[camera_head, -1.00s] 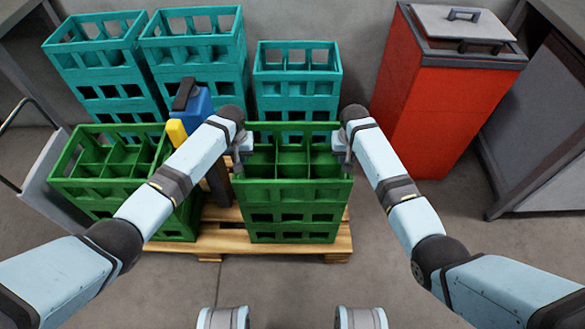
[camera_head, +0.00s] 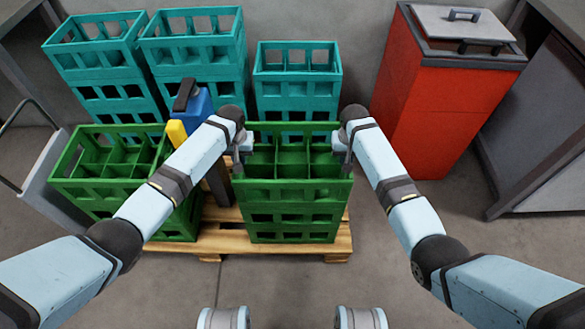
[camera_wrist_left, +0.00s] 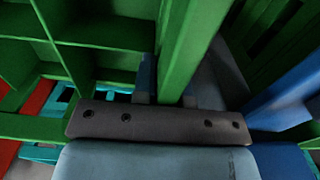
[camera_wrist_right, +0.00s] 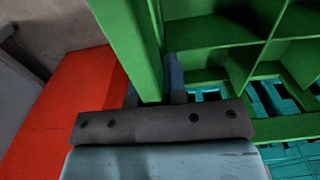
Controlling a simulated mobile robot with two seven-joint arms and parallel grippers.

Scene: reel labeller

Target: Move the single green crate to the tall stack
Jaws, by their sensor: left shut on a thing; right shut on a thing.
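A green crate (camera_head: 290,190) with open compartments is between my two grippers at the front right of the pallet. Green crate walls continue directly below it; I cannot tell if there is a gap between them. My left gripper (camera_head: 243,152) is shut on its left rim, which also shows between the fingers in the left wrist view (camera_wrist_left: 185,55). My right gripper (camera_head: 343,152) is shut on its right rim, seen in the right wrist view (camera_wrist_right: 135,50). Another green crate stack (camera_head: 100,188) stands at the left, partly hidden by my left arm.
The crates stand on a wooden pallet (camera_head: 290,246). Teal crate stacks (camera_head: 195,48) (camera_head: 297,85) stand behind. A blue object (camera_head: 196,108) with a yellow part rises between the green stacks. A red bin (camera_head: 430,100) stands at the right. The floor in front is clear.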

